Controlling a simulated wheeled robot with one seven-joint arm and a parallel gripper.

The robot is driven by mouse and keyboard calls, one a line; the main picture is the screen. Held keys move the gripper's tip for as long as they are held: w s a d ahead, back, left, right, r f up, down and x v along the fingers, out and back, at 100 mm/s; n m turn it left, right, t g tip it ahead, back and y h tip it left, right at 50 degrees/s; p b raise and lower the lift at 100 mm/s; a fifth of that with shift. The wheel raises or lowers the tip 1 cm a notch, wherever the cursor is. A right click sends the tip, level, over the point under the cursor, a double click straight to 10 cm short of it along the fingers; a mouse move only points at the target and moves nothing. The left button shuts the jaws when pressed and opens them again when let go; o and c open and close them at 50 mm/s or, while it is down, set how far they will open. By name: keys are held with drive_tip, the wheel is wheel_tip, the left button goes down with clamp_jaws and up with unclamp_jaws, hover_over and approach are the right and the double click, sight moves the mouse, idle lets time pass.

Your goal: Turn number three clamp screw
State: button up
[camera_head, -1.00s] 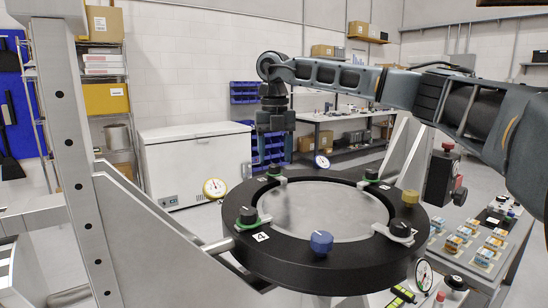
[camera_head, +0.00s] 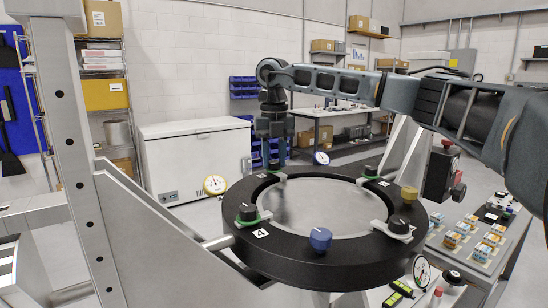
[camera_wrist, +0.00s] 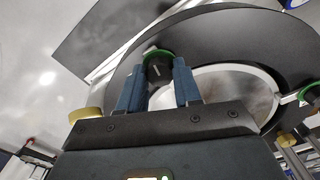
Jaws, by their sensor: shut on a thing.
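The black ring fixture (camera_head: 290,262) carries several black clamp screws around a pale mirror disc (camera_head: 318,208). My gripper (camera_head: 274,160) points straight down at the back-left clamp screw (camera_head: 274,176). In the wrist view, my gripper's (camera_wrist: 160,85) two blue-grey fingers are shut on this screw's black knob (camera_wrist: 157,68), which shows a green base. The front-left clamp screw (camera_head: 248,212) stands beside a label reading 4 (camera_head: 262,233). The back-right screw (camera_head: 370,171) and front-right screw (camera_head: 399,224) stand free. The label at the held screw is too small to read.
A blue knob (camera_head: 320,239) and a yellow knob (camera_head: 409,194) stand up from the ring. A yellow-rimmed dial gauge (camera_head: 214,184) is left of the ring. A grey metal frame (camera_head: 75,150) rises at left. My arm spans the upper right.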

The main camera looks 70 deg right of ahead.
drive_tip(key=shift+c, duration=0.8)
